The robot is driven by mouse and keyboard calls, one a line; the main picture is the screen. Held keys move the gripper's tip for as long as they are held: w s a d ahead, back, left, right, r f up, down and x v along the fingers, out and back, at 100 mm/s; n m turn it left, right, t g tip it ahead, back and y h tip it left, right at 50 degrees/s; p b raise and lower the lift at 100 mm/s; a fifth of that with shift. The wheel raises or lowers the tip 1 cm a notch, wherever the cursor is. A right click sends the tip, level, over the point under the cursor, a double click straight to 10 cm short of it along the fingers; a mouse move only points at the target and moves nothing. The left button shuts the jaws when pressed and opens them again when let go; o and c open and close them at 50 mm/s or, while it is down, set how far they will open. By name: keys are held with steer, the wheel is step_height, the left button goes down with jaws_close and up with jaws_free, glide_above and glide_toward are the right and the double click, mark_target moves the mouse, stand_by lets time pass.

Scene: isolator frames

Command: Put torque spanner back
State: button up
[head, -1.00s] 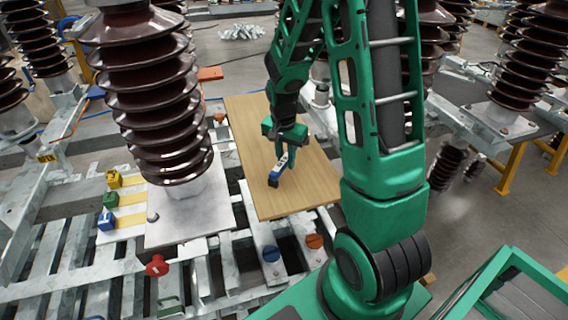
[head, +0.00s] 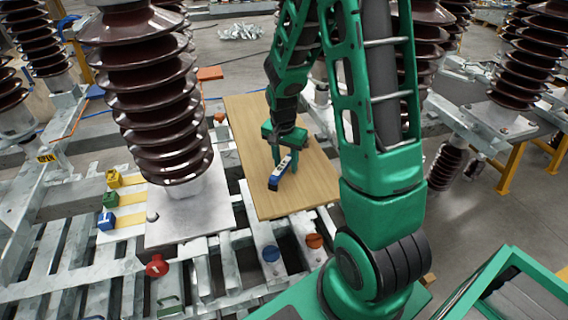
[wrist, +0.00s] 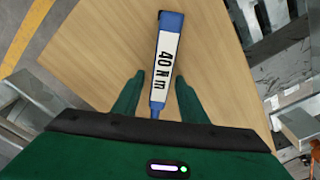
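The torque spanner (head: 280,173) is a blue tool with a white label. It lies on a wooden board (head: 252,198), and its label reads "40 N m" in the wrist view (wrist: 166,55). My gripper (head: 285,163) is over the board at the spanner. In the wrist view my gripper (wrist: 160,78) has its two green fingers spread, one on each side of the spanner's narrow near end. Gaps show between the fingers and the tool. No holder for the spanner can be made out.
A big brown ribbed insulator (head: 155,100) stands left of the board. Yellow, green and blue blocks (head: 108,219) sit left of it. A red knob (head: 157,266), a blue knob (head: 271,254) and an orange knob (head: 314,241) are on the slatted frame in front.

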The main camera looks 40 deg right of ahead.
step_height(320, 180, up, 12)
steer(key=a, duration=0.1)
steer(key=s+r+n, duration=0.3)
steer(key=s, duration=1)
steer(key=s+d+r+n+y, duration=0.1)
steer(key=s+r, duration=0.3)
steer(key=s, duration=0.9)
steer(key=shift+s+d+n+g, duration=0.3)
steer(key=shift+s+n, duration=0.05)
steer(key=shift+n, duration=0.55)
